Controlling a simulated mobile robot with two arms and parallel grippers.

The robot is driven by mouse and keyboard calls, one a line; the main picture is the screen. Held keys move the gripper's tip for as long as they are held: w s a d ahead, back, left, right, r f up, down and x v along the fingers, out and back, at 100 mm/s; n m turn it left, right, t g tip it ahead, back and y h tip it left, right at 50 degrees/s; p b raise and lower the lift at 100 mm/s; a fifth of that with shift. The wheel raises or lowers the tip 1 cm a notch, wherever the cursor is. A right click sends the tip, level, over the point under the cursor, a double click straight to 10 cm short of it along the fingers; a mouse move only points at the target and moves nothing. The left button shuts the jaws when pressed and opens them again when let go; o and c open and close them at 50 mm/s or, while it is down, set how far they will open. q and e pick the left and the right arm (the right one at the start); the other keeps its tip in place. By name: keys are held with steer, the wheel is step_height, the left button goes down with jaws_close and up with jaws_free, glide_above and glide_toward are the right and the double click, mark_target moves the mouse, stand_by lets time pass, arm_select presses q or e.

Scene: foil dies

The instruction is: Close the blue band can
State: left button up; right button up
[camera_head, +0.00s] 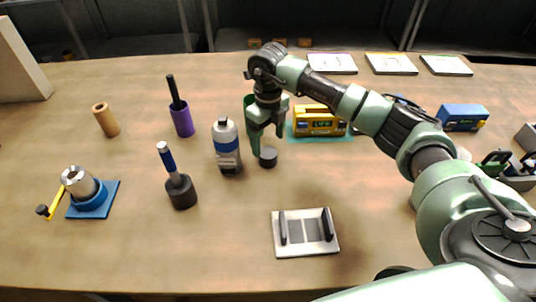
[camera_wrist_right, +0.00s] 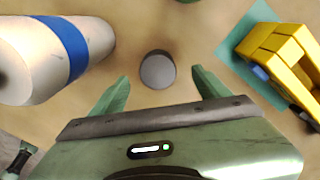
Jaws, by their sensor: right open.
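A small dark grey round cap (camera_head: 268,157) rests on the table just right of the can. My right gripper (camera_head: 266,137) points down above the cap, open and empty. In the wrist view the cap (camera_wrist_right: 158,70) shows between and slightly beyond the spread fingertips. My left gripper is not in view.
A yellow device (camera_head: 320,122) on a teal mat stands right of the gripper. A black-based tool with a blue handle (camera_head: 179,180) and a purple holder (camera_head: 182,121) stand left of the can. A white tray (camera_head: 286,245) lies in front.

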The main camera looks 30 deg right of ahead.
mark_target(268, 152)
steer(key=f+p, duration=0.1)
steer(key=f, duration=0.1)
steer(key=f+p, duration=0.1)
steer(key=f, duration=0.1)
steer(key=shift+s+a+f, duration=0.15)
steer(key=shift+s+f, duration=0.05)
steer(key=shift+f, duration=0.4)
steer(key=c, duration=1.4)
